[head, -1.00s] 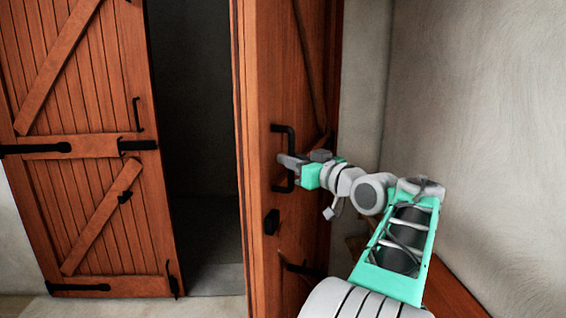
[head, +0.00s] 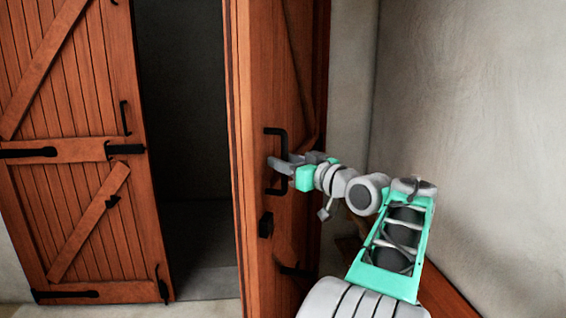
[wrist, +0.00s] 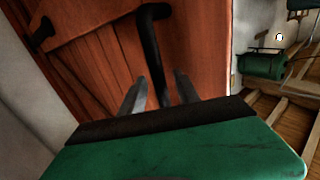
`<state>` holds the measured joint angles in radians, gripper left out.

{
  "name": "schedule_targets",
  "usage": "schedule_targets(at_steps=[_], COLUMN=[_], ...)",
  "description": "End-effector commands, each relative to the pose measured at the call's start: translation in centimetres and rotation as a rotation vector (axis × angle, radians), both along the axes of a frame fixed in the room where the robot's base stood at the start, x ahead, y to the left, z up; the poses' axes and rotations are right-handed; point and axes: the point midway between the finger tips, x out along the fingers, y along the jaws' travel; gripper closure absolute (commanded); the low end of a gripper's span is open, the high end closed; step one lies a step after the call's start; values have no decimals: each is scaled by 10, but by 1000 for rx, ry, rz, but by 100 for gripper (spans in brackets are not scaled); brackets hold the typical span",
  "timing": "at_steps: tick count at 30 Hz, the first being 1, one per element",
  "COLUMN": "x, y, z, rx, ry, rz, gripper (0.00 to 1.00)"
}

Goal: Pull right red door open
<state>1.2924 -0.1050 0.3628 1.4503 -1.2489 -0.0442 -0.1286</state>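The right red door (head: 285,85) stands swung out from the dark doorway, its planked face turned to the right. Its black bar handle (head: 283,135) is upright, and it also shows in the wrist view (wrist: 150,45). My gripper (head: 280,162) is at the handle's middle to lower part. In the wrist view its two fingers (wrist: 160,92) stand apart, one on each side of the bar, with gaps showing. The gripper is open around the handle and does not appear to clamp it. A black latch piece (head: 265,225) sits lower on the door.
The left red door (head: 75,170) stands at the left with black hinges and a handle. The dark doorway (head: 190,150) lies between the doors. A plaster wall (head: 470,120) is close on the right. A green machine (wrist: 262,65) shows in the wrist view.

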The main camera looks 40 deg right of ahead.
Motion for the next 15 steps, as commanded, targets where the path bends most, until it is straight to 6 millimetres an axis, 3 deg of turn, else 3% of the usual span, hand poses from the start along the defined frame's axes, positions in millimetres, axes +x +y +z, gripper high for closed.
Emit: schedule_targets(at_steps=[5,15], x=[-9,-70], y=[-1,2], z=[-1,-4], rx=[0,-1], ry=[0,0], rz=[-3,-5], gripper=[62,62])
